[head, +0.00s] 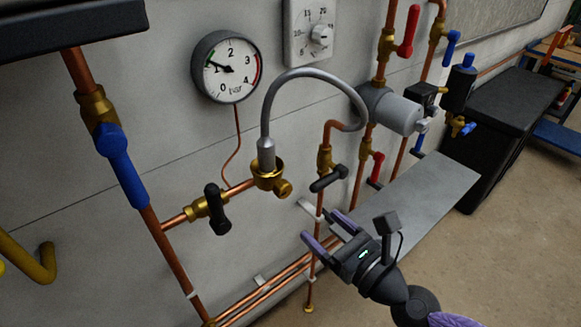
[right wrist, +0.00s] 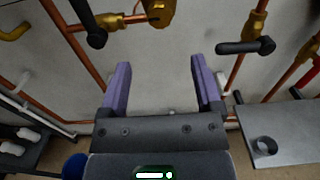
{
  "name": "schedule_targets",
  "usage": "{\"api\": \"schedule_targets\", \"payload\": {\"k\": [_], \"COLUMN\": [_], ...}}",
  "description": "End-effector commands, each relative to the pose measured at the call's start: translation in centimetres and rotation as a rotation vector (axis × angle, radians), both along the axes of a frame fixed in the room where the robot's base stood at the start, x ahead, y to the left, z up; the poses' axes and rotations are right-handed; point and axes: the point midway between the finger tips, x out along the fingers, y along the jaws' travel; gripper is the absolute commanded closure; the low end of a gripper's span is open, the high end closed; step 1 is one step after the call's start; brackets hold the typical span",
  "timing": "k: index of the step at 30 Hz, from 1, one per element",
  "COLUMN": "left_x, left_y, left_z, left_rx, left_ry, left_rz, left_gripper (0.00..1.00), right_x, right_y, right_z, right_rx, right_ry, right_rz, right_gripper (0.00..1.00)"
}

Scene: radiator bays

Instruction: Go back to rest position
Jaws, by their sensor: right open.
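My right gripper (head: 322,227) is open and empty in the lower middle of the head view. Its two purple fingers point toward the wall, below the black-handled valve (head: 328,180) on an upright copper pipe. The right wrist view also shows the gripper (right wrist: 160,64) with its fingers wide apart and nothing between them. A grey flexible hose (head: 266,110) arcs from a brass fitting (head: 268,178) over to the right. My left gripper is not in view.
A pressure gauge (head: 226,67) and a dial thermostat (head: 311,32) hang on the wall. Another black-handled valve (head: 217,208) and a blue-handled valve (head: 120,165) are left. A grey shelf (head: 425,200) and black bin (head: 500,120) stand right. Floor at lower right is clear.

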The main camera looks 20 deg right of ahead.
Motion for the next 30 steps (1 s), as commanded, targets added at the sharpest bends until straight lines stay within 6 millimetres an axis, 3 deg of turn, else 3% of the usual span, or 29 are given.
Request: {"api": "schedule_targets", "payload": {"k": [2,4,5,8,9,11,12,15,18,22,23,25,30], "left_x": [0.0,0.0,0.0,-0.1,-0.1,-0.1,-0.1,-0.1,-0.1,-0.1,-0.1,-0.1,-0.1], "left_y": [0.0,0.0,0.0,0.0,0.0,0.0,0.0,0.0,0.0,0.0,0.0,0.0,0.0], "left_z": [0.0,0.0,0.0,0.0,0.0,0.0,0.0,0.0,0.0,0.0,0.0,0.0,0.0], "left_rx": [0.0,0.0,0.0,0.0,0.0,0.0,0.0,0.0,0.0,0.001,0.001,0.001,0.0], "left_ry": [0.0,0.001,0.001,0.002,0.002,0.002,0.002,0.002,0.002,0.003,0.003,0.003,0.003], "left_rz": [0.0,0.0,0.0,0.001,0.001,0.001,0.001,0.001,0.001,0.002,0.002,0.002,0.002], "left_gripper": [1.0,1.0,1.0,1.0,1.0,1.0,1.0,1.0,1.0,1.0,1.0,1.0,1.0], "right_x": [0.2,0.4,0.3,-1.9,-3.7,-7.2,-10.0,-18.0,-25.2,-31.1,-31.9,-32.8,-33.0], "right_y": [-0.5,-2.2,-3.2,-6.7,-7.7,-8.4,-8.4,-6.9,-4.3,-1.8,-1.4,-1.0,-0.9], "right_z": [-1.0,-4.3,-6.6,-16.0,-19.9,-25.3,-28.5,-35.0,-38.5,-40.1,-40.2,-40.4,-40.4], "right_rx": [0.043,0.183,0.281,0.712,0.898,1.171,1.346,1.743,2.02,2.191,-2.176,-2.131,-2.124], "right_ry": [0.041,0.165,0.243,0.537,0.639,0.76,0.819,0.88,0.823,0.688,-0.653,-0.599,-0.589], "right_rz": [-0.024,-0.106,-0.163,-0.447,-0.585,-0.806,-0.966,-1.392,-1.784,-2.122,2.134,2.124,2.122], "right_gripper": [0.17,0.17,0.17,0.17,0.17,0.17,0.17,0.17,0.17,0.17,0.17,0.17,0.17]}}
